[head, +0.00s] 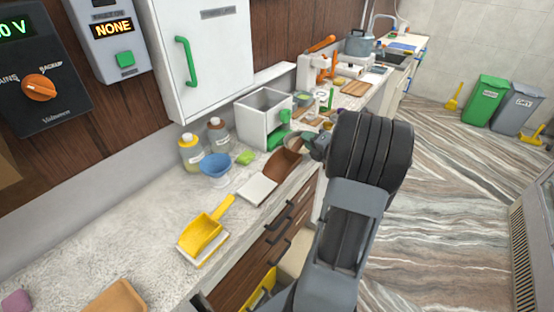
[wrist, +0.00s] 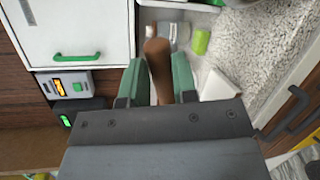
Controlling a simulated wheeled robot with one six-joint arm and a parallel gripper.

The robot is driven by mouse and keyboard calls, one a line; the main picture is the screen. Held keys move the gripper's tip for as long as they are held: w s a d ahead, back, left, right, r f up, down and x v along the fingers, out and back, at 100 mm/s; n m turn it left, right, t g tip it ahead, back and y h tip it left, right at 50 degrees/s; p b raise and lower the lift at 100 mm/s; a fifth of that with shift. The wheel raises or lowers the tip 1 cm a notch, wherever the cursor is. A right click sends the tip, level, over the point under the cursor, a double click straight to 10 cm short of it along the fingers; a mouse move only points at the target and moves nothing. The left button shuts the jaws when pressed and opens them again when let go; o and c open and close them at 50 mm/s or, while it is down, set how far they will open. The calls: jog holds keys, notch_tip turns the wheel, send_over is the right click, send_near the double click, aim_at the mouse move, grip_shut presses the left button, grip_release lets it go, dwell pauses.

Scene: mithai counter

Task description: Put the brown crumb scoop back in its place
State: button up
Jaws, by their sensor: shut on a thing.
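The brown crumb scoop (head: 281,163) is above or at the counter's front edge in the head view, just left of my gripper (head: 304,146). In the wrist view the brown scoop (wrist: 157,50) shows as a narrow brown piece between the two green fingers of my gripper (wrist: 160,75). My gripper is shut on it. My wrist housing hides its near end, and I cannot tell whether it touches the counter. A yellow scoop (head: 202,235) lies on the counter nearer to me.
A white square slab (head: 257,189) lies left of the brown scoop. A blue bowl (head: 215,168), bottles (head: 190,152) and a white open box (head: 258,128) stand behind. A white cabinet (head: 212,55) hangs above.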

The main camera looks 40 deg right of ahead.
aim_at(282, 151)
jog(key=shift+w+a+f+p, duration=0.5)
jog(key=shift+w+a+f, duration=0.45)
jog(key=shift+w+f, duration=0.55)
jog(key=shift+w+a+f+p, duration=0.5)
jog(key=shift+w+a+f, duration=0.6)
jog(key=shift+f, duration=0.65)
jog(key=shift+w+a+f+p, duration=0.5)
jog(key=shift+w+a+f, duration=0.25)
jog(key=shift+w+f, duration=0.8)
jog(key=shift+s+f, duration=0.1)
jog(key=shift+f, duration=0.45)
jog(key=o, duration=0.9)
jog(key=shift+c, duration=0.2)
jog(key=shift+s, duration=0.1)
